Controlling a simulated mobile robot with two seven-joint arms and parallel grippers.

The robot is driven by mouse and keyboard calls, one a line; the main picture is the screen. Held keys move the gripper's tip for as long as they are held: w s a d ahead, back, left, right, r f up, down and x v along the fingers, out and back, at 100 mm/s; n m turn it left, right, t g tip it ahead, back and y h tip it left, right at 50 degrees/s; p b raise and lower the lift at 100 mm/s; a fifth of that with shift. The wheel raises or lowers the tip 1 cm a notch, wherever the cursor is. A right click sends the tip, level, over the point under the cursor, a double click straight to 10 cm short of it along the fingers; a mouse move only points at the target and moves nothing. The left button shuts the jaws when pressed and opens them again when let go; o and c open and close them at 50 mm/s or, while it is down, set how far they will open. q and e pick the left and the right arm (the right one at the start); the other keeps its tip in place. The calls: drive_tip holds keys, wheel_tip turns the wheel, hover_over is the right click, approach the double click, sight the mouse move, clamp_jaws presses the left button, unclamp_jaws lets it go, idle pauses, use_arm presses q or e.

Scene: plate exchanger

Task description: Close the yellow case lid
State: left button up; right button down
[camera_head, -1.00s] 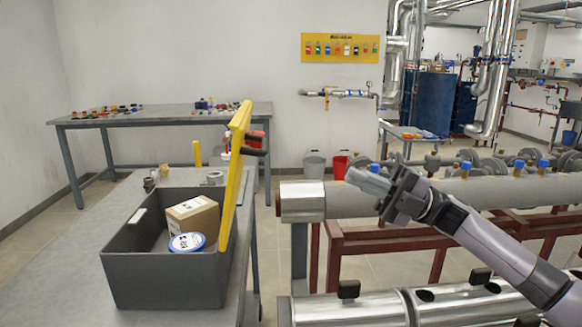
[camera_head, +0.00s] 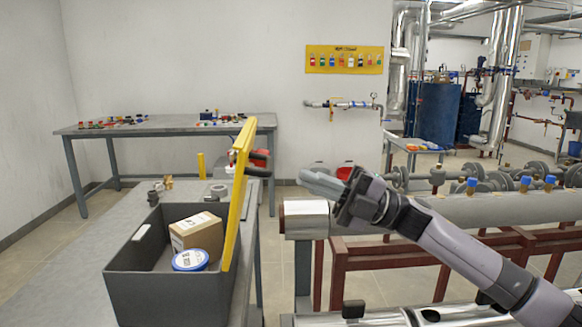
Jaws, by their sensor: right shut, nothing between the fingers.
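The yellow lid (camera_head: 239,195) stands upright, open, along the right side of the dark grey case (camera_head: 165,287). Two dark handles or latches stick out from the lid's right face near its top. Inside the case are a cardboard box (camera_head: 196,235) and a round white tub with a blue rim (camera_head: 190,260). My right gripper (camera_head: 318,182) is shut and empty, to the right of the lid and clearly apart from it in the picture, its fingers pointing left. My left gripper is not in view.
The case rests on a grey table (camera_head: 65,270), with small fittings (camera_head: 155,192) behind it. Large pipes on a red-brown frame (camera_head: 340,262) lie to the right, below my right arm. A workbench (camera_head: 165,130) with small parts stands at the back wall.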

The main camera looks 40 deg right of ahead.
drive_tip(key=shift+p+x, duration=0.6)
drive_tip(key=shift+x, duration=1.55)
